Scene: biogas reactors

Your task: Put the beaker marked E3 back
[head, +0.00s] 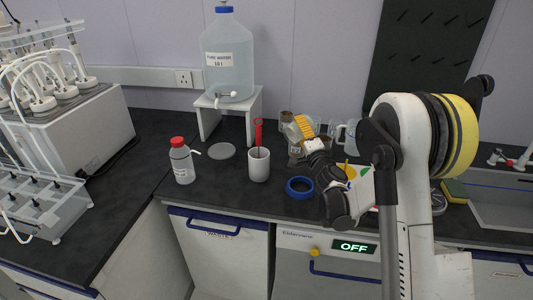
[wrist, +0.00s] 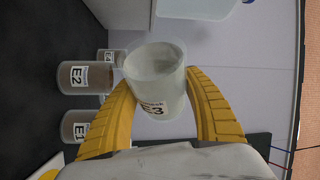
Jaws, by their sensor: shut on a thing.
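My gripper (wrist: 160,88) has its yellow fingers closed around the beaker marked E3 (wrist: 156,75) in the wrist view. The beaker is clear, with no brown contents visible, and its label is partly tilted to the camera. In the head view my gripper (head: 303,128) is over the back of the counter, and my own wrist partly hides what it holds. The beakers marked E2 (wrist: 78,76), E1 (wrist: 75,126) and E4 (wrist: 108,56) stand beside it in the wrist view; E2 and E1 have brown contents.
A white cup (head: 259,166) with a red tool stands left of my gripper. A blue ring (head: 299,187) lies in front. A water tank (head: 228,55) on a white stand (head: 208,105) and a red-capped bottle (head: 181,163) are farther left. A glass jug (head: 347,136) stands close on the right.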

